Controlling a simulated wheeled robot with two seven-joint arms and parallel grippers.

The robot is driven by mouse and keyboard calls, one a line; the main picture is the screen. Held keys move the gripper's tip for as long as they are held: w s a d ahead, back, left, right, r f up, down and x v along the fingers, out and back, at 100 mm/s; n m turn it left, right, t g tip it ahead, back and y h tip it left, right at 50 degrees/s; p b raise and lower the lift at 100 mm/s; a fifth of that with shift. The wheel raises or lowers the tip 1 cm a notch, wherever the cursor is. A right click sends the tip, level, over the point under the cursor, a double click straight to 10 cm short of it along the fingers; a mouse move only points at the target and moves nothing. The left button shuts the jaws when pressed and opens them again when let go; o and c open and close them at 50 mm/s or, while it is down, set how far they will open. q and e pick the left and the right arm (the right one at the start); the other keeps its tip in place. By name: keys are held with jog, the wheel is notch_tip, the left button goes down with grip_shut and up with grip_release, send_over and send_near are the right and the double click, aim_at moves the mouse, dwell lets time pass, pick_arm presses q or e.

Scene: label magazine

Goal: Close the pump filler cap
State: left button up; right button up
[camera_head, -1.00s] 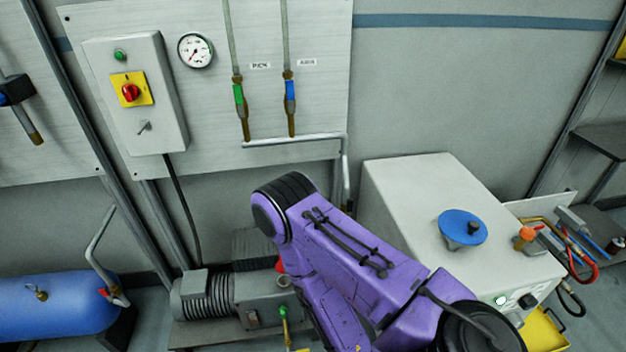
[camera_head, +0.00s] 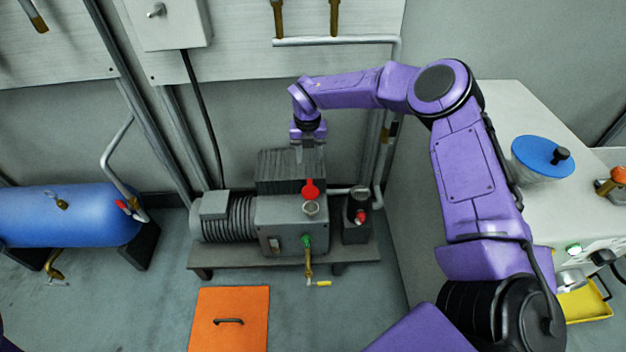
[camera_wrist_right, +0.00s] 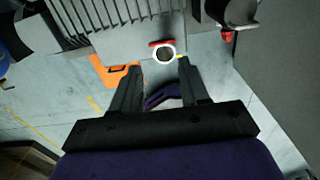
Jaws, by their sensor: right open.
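The pump (camera_head: 290,216) is a grey unit with a ribbed motor, on a low bench in the head view. Its red filler cap (camera_head: 310,188) stands tipped up behind the round, open filler neck (camera_head: 311,208). In the right wrist view the cap (camera_wrist_right: 161,43) shows as a thin red edge beside the ring of the neck (camera_wrist_right: 164,54). My right gripper (camera_head: 309,157) is open and empty, pointing down above and behind the cap, apart from it. In the wrist view its fingers (camera_wrist_right: 160,68) are spread on either side of the neck's line. My left gripper is out of view.
A dark canister (camera_head: 356,220) with a red part stands right of the pump. An orange panel (camera_head: 229,320) lies on the floor. A blue tank (camera_head: 65,215) is at left and a white cabinet (camera_head: 530,110) at right.

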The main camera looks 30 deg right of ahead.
aim_at(309, 179)
notch_tip(309, 179, down, 9)
jog(key=shift+r+b, duration=0.1)
jog(key=shift+b, duration=0.3)
grip_shut()
jog(key=shift+a, duration=0.1)
